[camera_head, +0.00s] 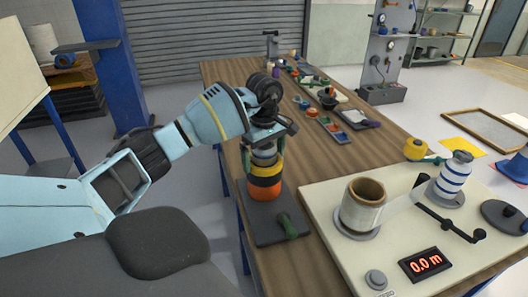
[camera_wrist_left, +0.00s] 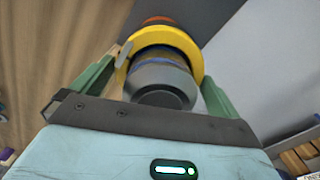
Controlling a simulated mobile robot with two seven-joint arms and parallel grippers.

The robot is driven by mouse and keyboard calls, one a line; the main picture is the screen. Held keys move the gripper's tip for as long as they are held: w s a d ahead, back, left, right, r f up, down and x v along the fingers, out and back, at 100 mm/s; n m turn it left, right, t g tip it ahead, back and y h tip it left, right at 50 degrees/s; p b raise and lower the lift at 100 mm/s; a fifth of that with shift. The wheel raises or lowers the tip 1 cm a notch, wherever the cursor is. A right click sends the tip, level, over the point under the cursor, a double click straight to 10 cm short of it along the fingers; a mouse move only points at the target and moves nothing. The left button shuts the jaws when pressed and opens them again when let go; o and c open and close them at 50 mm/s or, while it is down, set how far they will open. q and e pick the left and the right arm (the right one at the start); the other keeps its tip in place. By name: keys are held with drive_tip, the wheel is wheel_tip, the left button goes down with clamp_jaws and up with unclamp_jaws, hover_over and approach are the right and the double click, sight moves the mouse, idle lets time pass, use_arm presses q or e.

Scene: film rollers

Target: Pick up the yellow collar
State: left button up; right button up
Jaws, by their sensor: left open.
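The yellow collar (camera_head: 266,171) is a ring on an upright stack at the table's near left. An orange band (camera_head: 263,192) lies below it, with a dark band between them, and a grey part rises above it. In the left wrist view the yellow collar (camera_wrist_left: 190,37) circles the stack, and the grey rounded top (camera_wrist_left: 160,85) is closer to the camera. My left gripper (camera_head: 268,132) is directly above the stack, pointing down. Its green fingers (camera_wrist_left: 160,72) are apart, one on each side of the stack. Whether they touch the collar cannot be told.
Small parts crowd the table's far end.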

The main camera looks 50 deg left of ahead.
use_arm(q)
drive_tip(key=shift+c, duration=0.4)
drive_tip(key=c, duration=0.7)
drive_tip(key=shift+r, duration=0.15)
drive_tip(key=shift+c, duration=0.2)
wheel_tip(320, 180, up, 10)
drive_tip(key=shift+f, duration=0.1)
